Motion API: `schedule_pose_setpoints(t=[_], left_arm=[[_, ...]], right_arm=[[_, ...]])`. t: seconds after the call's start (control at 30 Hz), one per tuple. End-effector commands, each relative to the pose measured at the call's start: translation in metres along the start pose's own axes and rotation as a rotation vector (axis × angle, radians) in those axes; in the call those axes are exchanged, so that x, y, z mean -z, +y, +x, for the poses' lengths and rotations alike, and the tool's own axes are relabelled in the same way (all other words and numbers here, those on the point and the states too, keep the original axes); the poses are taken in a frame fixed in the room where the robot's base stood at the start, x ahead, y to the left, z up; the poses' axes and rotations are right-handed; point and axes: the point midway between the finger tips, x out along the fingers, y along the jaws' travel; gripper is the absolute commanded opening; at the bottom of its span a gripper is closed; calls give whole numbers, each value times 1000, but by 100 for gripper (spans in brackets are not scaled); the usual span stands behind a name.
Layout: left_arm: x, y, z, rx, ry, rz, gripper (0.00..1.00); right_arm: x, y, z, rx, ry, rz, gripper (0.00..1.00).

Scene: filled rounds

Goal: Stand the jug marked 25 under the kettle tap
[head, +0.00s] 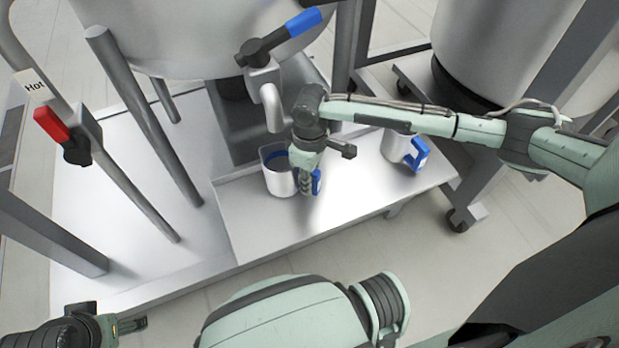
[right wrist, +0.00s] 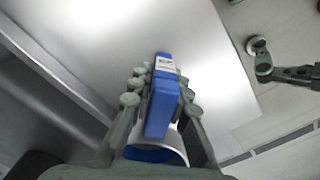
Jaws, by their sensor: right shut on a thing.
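My right gripper (head: 309,188) is shut on the blue handle of a steel jug (head: 279,183). The jug is upright, with its open mouth just below the spout of the kettle tap (head: 272,108) in the head view. I cannot tell whether its base touches the metal bench. The right wrist view shows the blue handle (right wrist: 162,98) between the fingers, with a white label too small to read surely. A second jug (head: 397,146) with a blue handle and white label stands further right on the bench. My left gripper (head: 138,323) is low at the left; its jaws are unclear.
The kettle (head: 200,40) stands behind, its tap lever (head: 290,33) blue-ended. A pipe at left has a red valve handle (head: 52,125) and a "Hot" tag (head: 34,86). The bench (head: 265,235) is clear in front of the jugs. A wheeled stand holds another vessel (head: 490,45) at right.

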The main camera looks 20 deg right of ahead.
Motion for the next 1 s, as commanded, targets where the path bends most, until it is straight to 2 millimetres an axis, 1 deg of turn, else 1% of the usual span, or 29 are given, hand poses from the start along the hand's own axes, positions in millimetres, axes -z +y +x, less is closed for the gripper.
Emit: schedule_pose_setpoints(t=[0.23,1.0], left_arm=[[1,-1,-5,0,0,0,72],[1,-1,-4,0,0,1,72]], right_arm=[[0,0,-1,-1,0,0,0],[0,0,4,-1,0,1,0]])
